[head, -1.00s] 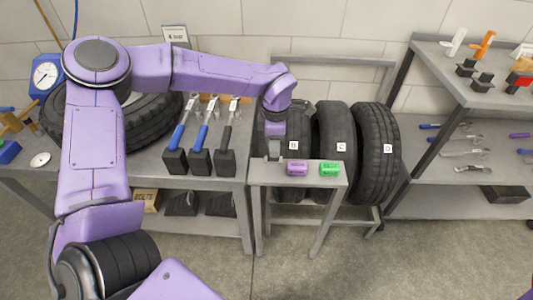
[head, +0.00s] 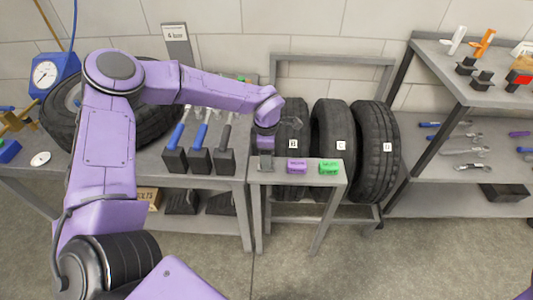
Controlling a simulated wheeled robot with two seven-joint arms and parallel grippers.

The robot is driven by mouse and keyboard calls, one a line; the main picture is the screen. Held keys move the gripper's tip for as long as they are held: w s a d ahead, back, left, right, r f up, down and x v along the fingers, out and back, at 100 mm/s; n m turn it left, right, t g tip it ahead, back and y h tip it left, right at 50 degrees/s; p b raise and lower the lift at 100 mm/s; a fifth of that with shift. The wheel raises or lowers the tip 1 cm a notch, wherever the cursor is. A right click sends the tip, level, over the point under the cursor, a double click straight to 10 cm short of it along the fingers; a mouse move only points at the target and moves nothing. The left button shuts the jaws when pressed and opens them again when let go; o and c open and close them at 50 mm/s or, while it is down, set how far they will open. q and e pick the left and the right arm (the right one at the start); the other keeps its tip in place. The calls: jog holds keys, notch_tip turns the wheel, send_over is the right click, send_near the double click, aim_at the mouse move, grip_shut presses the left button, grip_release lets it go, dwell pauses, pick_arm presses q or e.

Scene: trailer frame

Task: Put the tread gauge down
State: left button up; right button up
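My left gripper (head: 265,163) points down at the left end of a small grey stand (head: 297,179), at or just above its top. Its fingers are small and dark here, and I cannot tell whether they are open or shut. I cannot make out a tread gauge for certain; anything between the fingers is too small to see. A purple labelled block (head: 297,165) and a green labelled block (head: 330,167) lie on the stand, right of the gripper and apart from it. My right gripper is not in view.
Upright tires marked B (head: 292,125), C (head: 333,125) and D (head: 377,140) stand in a rack behind the stand. A workbench (head: 148,168) at left holds a lying tire and tools in black holders (head: 199,160). A shelf unit (head: 465,180) stands at right.

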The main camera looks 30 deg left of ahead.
pick_arm(q)
notch_tip(320, 180, up, 12)
jog(key=shift+r, duration=0.2)
dwell(0.4)
jog(key=shift+f, duration=0.1)
